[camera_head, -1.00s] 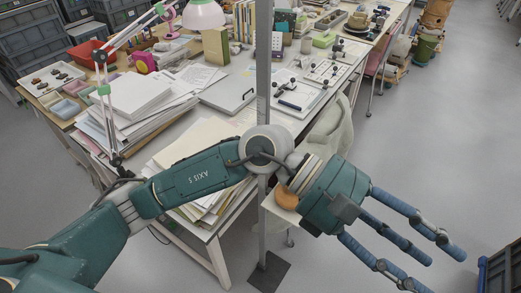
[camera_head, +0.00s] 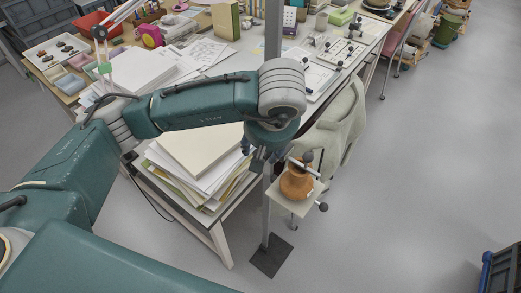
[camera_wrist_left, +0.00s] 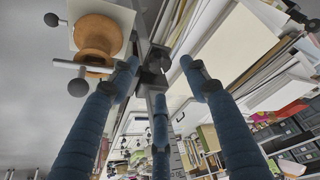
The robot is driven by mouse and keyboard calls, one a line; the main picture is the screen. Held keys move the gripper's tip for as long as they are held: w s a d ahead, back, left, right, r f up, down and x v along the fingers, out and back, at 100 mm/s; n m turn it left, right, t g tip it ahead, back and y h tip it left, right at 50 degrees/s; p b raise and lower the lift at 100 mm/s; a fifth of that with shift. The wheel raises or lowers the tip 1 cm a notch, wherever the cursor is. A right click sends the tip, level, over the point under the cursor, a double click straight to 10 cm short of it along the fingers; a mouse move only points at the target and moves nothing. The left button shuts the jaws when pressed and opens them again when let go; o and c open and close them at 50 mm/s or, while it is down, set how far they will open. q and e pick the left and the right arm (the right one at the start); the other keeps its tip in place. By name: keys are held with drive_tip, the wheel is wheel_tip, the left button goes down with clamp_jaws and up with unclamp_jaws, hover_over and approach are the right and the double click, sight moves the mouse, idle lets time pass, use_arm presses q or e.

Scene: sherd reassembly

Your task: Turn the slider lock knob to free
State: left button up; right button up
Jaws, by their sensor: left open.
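A grey upright post (camera_head: 266,215) carries a small pale platform (camera_head: 282,204) with an orange-brown vessel (camera_head: 296,186). Dark round knobs on metal rods sit around the vessel, one low on the right (camera_head: 323,207) and one above it (camera_head: 308,156). In the left wrist view a dark knob-like part (camera_wrist_left: 157,62) is on the post, just beyond the fingers; I cannot tell for sure which knob is the slider lock. My left gripper (camera_head: 262,162) is beside the post, left of the vessel. Its three blue fingers (camera_wrist_left: 160,95) are spread, open and empty. My right gripper is out of view.
A stack of papers and folders (camera_head: 205,155) lies on the table left of the post. A pale draped chair (camera_head: 345,120) stands behind the vessel. The post's dark foot plate (camera_head: 271,256) is on the floor. Open floor lies to the right; a dark crate (camera_head: 505,272) is at lower right.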

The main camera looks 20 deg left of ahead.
use_arm(q)
drive_tip(key=shift+p+x, duration=0.4)
drive_tip(key=shift+x, duration=1.8)
drive_tip(key=shift+c, duration=0.5)
drive_tip(key=c, duration=1)
